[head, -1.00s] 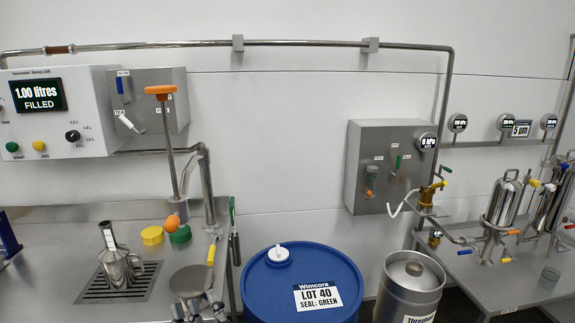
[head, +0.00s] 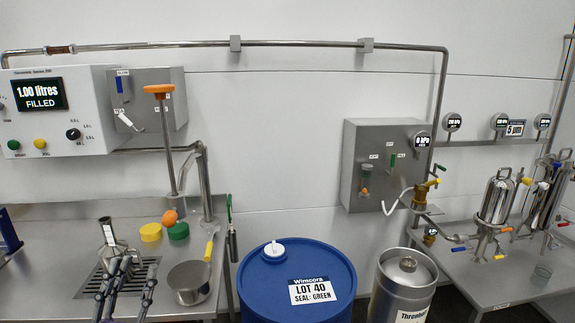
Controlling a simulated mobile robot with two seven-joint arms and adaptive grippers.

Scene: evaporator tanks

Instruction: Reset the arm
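My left gripper (head: 128,270) comes up from the bottom left of the head view, over the left counter. Its dark fingers stand apart, and it looks open and empty. Behind it is a steel jug (head: 107,233) on a slotted drain grate (head: 88,287); the fingers hide part of both, and I cannot tell whether they touch the jug. A steel pan with a yellow handle (head: 189,284) stands on the counter to the right of the gripper, apart from it. My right gripper is not in view.
Yellow (head: 151,232) and green (head: 178,231) caps and an orange ball (head: 170,217) sit behind the gripper. A steel spout (head: 205,185) rises beside them. A blue drum (head: 297,285) and a steel keg (head: 403,285) stand right of the counter. The control box reads "1.00 litres FILLED" (head: 39,95).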

